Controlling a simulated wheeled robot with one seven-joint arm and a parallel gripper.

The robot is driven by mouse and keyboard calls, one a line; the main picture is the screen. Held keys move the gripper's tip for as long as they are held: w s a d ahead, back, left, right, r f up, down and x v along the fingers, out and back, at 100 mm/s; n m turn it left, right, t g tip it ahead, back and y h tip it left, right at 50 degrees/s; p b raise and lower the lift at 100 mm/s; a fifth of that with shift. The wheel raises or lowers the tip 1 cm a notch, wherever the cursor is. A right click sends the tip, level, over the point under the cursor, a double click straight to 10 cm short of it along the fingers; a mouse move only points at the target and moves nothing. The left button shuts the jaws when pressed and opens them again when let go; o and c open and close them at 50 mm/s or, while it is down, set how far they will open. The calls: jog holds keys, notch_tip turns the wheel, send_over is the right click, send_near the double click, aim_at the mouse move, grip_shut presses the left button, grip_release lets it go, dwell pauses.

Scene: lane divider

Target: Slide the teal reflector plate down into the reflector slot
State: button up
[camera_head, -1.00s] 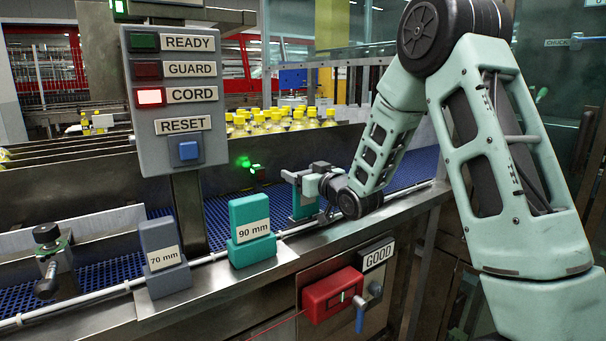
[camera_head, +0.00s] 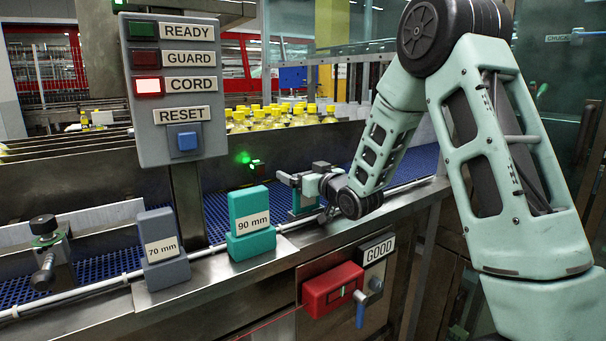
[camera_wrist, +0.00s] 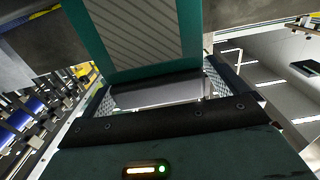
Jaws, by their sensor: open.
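A teal piece with a pale, diagonally striped face (camera_wrist: 140,35) fills the top middle of the wrist view, just beyond my gripper (camera_wrist: 157,90); it looks like the reflector plate. In the head view a teal upright part (camera_head: 303,203) stands at the rail, right below and behind my gripper (camera_head: 297,180). My gripper is open and level there. I cannot tell whether its jaws are around the teal piece or beside it. The reflector slot cannot be made out; the gripper and wrist cover that area.
A grey 70 mm block (camera_head: 161,240) and a teal 90 mm block (camera_head: 250,215) stand on the front ledge. A lamp panel (camera_head: 175,90) on a post shows CORD lit red. A red switch box (camera_head: 331,290) is on the front. A blue conveyor (camera_head: 95,238) runs behind the rail.

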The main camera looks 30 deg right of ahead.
jog(key=s+b, duration=0.1)
jog(key=s, duration=0.3)
jog(key=s+b, duration=0.1)
jog(key=s, duration=0.3)
jog(key=s+b, duration=0.1)
jog(key=s, duration=0.3)
jog(key=shift+d+f+b, duration=0.2)
jog(key=shift+f+b, duration=0.05)
jog(key=shift+b, duration=0.15)
jog(key=shift+s+b, duration=0.2)
jog(key=shift+b, duration=1.05)
jog(key=s+b, duration=0.2)
jog(key=b, duration=0.4)
jog(key=shift+s, duration=0.1)
jog(key=s, duration=0.3)
jog(key=shift+d+r+b, duration=0.1)
jog(key=shift+r+b, duration=0.15)
jog(key=shift+b, duration=0.1)
jog(key=shift+w, duration=0.1)
